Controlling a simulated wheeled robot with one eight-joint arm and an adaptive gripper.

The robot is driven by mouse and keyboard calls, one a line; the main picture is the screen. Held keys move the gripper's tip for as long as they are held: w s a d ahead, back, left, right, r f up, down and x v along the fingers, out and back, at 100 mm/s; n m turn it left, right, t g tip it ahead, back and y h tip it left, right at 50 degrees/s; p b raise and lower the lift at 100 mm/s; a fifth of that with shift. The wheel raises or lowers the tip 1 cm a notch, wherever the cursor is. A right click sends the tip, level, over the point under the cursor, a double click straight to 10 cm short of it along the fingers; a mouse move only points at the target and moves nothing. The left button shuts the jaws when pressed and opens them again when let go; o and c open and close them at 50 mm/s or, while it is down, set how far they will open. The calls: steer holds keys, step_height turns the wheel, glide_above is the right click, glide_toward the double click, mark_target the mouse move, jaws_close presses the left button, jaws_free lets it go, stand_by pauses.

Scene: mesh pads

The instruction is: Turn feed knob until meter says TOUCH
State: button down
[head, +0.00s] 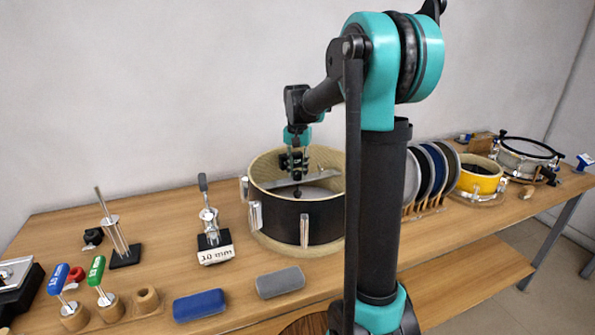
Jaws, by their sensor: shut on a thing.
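My gripper (296,165) reaches down into the open black drum shell (275,212) at the middle of the bench. Its jaws are shut on a small dark piece, seemingly the feed knob (297,192), above a flat grey bar (318,181) that lies across the inside of the shell. The jaws are small here and cover much of the piece, so its turn angle cannot be told. The shell has silver lugs and a pale rim. No meter face or the word TOUCH can be made out in the head view.
A clamp-like tool with a "mm" label (216,254) and a metal stand (120,240) are left of the shell. Blue (200,304) and grey (280,281) blocks lie in front. Racked discs (411,180) and a yellow drum (483,180) are right, partly behind my arm.

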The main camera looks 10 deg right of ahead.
mark_target(298, 172)
steer(key=shift+m, duration=0.5)
steer(key=c, duration=1.2)
jaws_free()
step_height(298, 172, up, 12)
